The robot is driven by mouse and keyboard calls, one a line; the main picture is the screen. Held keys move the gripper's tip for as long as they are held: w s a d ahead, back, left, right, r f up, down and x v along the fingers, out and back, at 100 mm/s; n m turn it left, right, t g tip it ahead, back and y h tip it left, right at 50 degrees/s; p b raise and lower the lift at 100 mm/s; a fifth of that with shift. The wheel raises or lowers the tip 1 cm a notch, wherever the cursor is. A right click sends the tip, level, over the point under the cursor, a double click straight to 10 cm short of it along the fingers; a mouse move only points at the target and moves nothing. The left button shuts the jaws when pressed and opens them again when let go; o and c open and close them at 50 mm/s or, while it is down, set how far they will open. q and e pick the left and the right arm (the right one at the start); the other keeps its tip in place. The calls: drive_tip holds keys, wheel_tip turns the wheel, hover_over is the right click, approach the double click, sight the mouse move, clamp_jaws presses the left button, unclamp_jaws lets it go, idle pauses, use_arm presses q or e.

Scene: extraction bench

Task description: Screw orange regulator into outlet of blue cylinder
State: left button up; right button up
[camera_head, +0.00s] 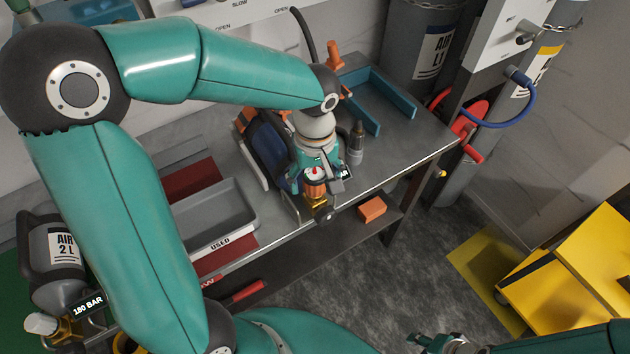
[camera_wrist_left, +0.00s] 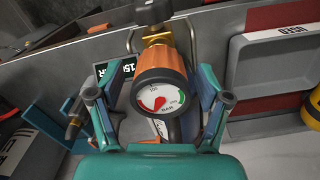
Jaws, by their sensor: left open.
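The orange regulator (camera_head: 315,188) has a round white gauge with a red needle and shows close up in the left wrist view (camera_wrist_left: 160,72). Brass fittings (camera_wrist_left: 157,42) sit at its far side; I cannot tell whether its thread is engaged in an outlet. The dark blue cylinder (camera_head: 269,147) lies in a holder on the bench, just left of my left gripper, partly hidden by it. My left gripper (camera_head: 316,180) is open, its teal fingers on either side of the regulator, apart from it. Part of my right gripper (camera_head: 450,342) shows at the bottom edge; its jaws are unclear.
A grey tray marked USED (camera_head: 212,217) stands on the bench at left. A dark upright tool (camera_head: 357,142) and a blue open-ended holder (camera_head: 385,100) are right of the gripper. An orange block (camera_head: 372,209) lies on the lower shelf. A yellow unit (camera_head: 570,262) stands at right.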

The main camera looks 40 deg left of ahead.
use_arm(q)
drive_tip(key=shift+f+n+b, duration=0.25)
drive_tip(key=shift+n+b, duration=0.5)
drive_tip(key=shift+n, duration=0.45)
drive_tip(key=n+b, duration=0.2)
drive_tip(key=n, duration=0.2)
drive_tip(key=shift+n, duration=0.4)
drive_tip(key=n+b, duration=0.1)
drive_tip(key=n, duration=0.3)
drive_tip(key=shift+r, duration=0.1)
drive_tip(key=n, duration=0.3)
drive_tip(key=shift+r+b, duration=0.15)
drive_tip(key=shift+b, duration=0.25)
drive_tip(key=c, duration=1.3)
drive_tip(key=m, duration=0.6)
drive_tip(key=shift+p, duration=0.4)
drive_tip(key=m, duration=0.3)
drive_tip(key=m+p, duration=0.1)
drive_tip(key=m, duration=0.6)
drive_tip(key=shift+m, duration=0.4)
drive_tip(key=m+p, duration=0.1)
drive_tip(key=m, duration=0.3)
drive_tip(key=shift+m, duration=0.3)
drive_tip(key=m+p, duration=0.1)
drive_tip(key=m, duration=0.4)
drive_tip(key=shift+m, duration=0.4)
drive_tip(key=o, duration=1.3)
